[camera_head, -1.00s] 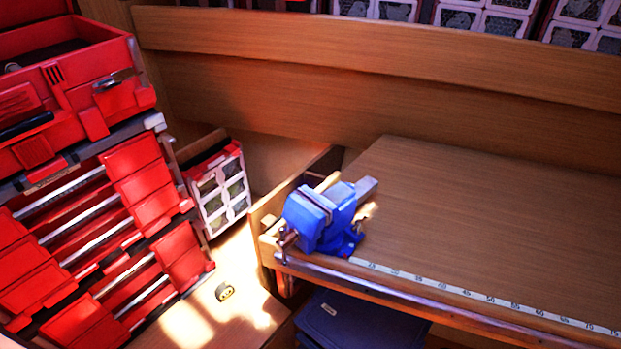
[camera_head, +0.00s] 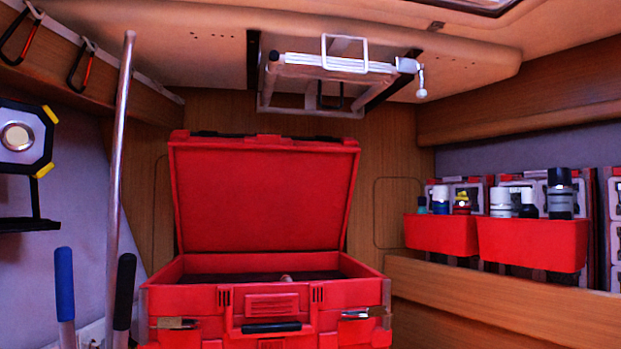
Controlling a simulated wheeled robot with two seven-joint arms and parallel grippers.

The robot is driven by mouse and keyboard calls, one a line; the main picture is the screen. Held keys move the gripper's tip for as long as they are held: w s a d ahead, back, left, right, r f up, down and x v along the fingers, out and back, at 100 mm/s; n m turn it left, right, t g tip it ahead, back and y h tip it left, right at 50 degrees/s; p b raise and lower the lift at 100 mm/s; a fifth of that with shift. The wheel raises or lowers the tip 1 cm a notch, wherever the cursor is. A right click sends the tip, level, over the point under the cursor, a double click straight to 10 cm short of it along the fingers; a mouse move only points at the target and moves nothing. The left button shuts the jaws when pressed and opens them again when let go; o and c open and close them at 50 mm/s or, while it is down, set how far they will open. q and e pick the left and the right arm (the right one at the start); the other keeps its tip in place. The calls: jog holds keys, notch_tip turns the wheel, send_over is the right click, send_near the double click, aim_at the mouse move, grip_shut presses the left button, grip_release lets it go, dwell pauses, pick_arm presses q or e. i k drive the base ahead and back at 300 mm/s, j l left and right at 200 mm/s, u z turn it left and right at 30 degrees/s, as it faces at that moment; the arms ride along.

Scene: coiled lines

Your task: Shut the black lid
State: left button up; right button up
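A red toolbox (camera_head: 262,305) stands in the centre of the head view with its lid (camera_head: 262,200) raised upright at the back. The lid's inner face is red, with black parts along its top edge; its outer face is hidden. The box's inside is dark, and a small light object shows over its front rim. A black handle (camera_head: 271,327) and two latches are on the front. I see no plainly black lid. Neither of my grippers is in view.
A metal pole (camera_head: 119,180) stands left of the toolbox, near blue (camera_head: 64,285) and black (camera_head: 124,290) handles. A folded metal frame (camera_head: 335,70) hangs above the lid. Red bins (camera_head: 530,243) with bottles sit on the right ledge. Space before the lid looks clear.

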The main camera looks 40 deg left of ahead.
aim_at(231, 192)
jog(key=u, duration=1.6)
